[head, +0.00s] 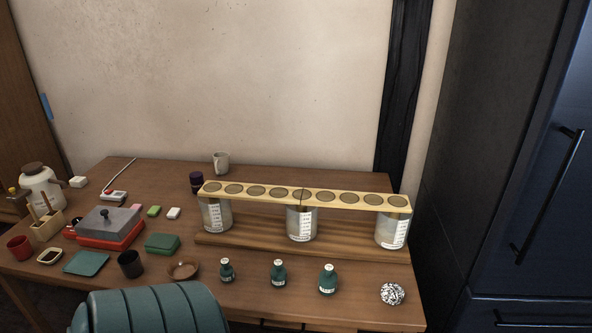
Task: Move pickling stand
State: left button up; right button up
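The pickling stand (300,194) is on the right half of the wooden table. It has a long pale yellow top bar with a row of several round discs or holes. Below is a striped wooden base board (265,238). Three clear jars with white labels stand under the bar: a left jar (214,218), a middle jar (301,226) and a right jar (392,233). The jars hide parts of the base. Neither of my grippers shows in the head view.
Small green bottles (278,274) and a patterned ball (392,293) stand before the stand. A white mug (221,163) and dark jar (196,183) are behind its left end. A red-and-grey press (108,227) sits left. A ribbed teal form (150,308) fills the bottom left.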

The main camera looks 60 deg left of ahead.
aim_at(301, 231)
jog(key=u, duration=1.8)
